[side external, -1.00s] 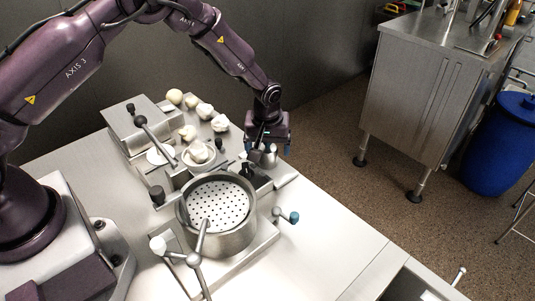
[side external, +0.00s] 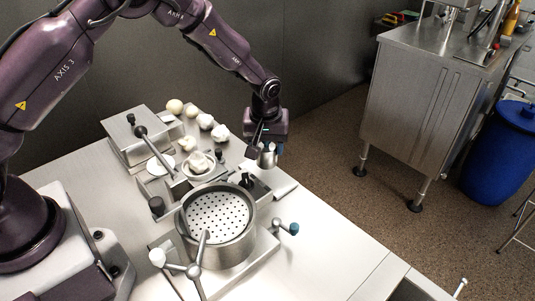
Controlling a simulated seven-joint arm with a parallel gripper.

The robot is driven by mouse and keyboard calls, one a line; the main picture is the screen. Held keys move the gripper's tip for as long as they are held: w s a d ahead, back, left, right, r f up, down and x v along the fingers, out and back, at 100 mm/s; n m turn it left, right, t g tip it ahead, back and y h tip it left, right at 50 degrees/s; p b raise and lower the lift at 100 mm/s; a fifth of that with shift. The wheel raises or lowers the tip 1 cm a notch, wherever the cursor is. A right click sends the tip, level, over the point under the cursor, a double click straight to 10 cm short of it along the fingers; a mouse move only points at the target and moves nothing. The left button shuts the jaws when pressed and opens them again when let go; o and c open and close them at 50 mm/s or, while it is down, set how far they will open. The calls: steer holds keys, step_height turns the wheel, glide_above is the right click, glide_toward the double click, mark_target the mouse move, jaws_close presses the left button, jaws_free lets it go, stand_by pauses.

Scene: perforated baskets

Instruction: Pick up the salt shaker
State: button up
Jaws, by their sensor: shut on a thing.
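My gripper (side external: 265,150) is at the far right part of the table, pointing down, beyond the round perforated basket. It is shut on a small silvery metal shaker (side external: 268,158), which I take to be the salt shaker. The shaker shows below and between the fingers and appears to be just above the table. The fingers hide its upper part.
A round perforated basket (side external: 251,233) in a metal pot stands in front, with a three-armed handle (side external: 194,270) by it. A bowl with a pale lump (side external: 199,161), several pale lumps and a metal box (side external: 128,141) stand behind left.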

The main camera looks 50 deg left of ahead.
steer(key=s+r, duration=0.9)
steer(key=s, duration=0.4)
steer(key=shift+w+a+f, duration=0.15)
steer(key=shift+a+f, duration=0.45)
steer(key=shift+a, duration=1.4)
steer(key=shift+w+a+f, duration=0.1)
steer(key=shift+a+f, duration=0.55)
steer(key=shift+a, duration=1.35)
steer(key=shift+w+a+f, duration=0.15)
steer(key=shift+a+f, duration=0.45)
steer(key=shift+a, duration=1.4)
